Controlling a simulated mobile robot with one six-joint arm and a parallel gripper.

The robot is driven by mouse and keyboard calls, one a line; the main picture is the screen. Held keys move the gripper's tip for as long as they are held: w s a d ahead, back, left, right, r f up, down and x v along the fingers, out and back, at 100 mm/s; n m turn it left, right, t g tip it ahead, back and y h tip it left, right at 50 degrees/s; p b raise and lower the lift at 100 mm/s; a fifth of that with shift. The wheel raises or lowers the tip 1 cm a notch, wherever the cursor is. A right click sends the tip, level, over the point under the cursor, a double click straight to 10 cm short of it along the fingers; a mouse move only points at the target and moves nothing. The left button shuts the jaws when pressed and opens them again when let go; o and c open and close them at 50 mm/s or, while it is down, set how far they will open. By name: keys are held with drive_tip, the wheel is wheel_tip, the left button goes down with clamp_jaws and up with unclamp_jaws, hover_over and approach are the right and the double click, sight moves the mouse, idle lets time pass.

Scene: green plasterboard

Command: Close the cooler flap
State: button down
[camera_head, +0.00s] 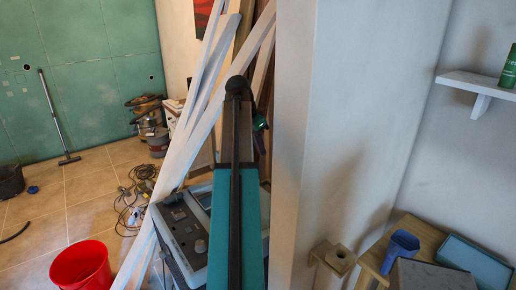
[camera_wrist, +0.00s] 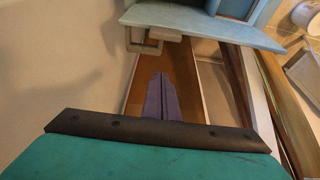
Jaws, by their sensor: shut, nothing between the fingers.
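In the wrist view, my gripper (camera_wrist: 162,97) points away from the camera with its two dark fingers together and nothing between them. A pale blue panel (camera_wrist: 200,22) with a grey latch-like bracket (camera_wrist: 150,42) lies beyond the fingertips at the top; it may be part of the cooler, but I cannot tell whether it is the flap. The fingers appear apart from it. In the head view, a blue-grey cooler-like box (camera_head: 182,228) with knobs on its top stands partly behind my arm. Its flap cannot be made out, and my fingertips are hidden there.
White boards (camera_head: 205,110) lean beside the box. A pale wall column (camera_head: 305,140) stands close on the right. A red bucket (camera_head: 82,266) and a cable coil (camera_head: 133,205) are on the tiled floor at left. A wooden bench (camera_head: 420,235) with a blue jug (camera_head: 400,252) is at right.

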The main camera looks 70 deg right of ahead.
drive_tip(key=p+x, duration=0.3)
drive_tip(key=x, duration=0.5)
drive_tip(key=shift+s+f, duration=0.1)
drive_tip(key=w+a+p, duration=0.1)
drive_tip(key=a+p, duration=0.1)
drive_tip(key=shift+w+a, duration=0.3)
drive_tip(key=shift+w, duration=0.05)
drive_tip(key=shift+w+a+f, duration=0.15)
drive_tip(key=shift+w+a, duration=0.1)
drive_tip(key=shift+a, duration=0.05)
drive_tip(key=shift+s+a+f, duration=0.1)
drive_tip(key=shift+a, duration=0.1)
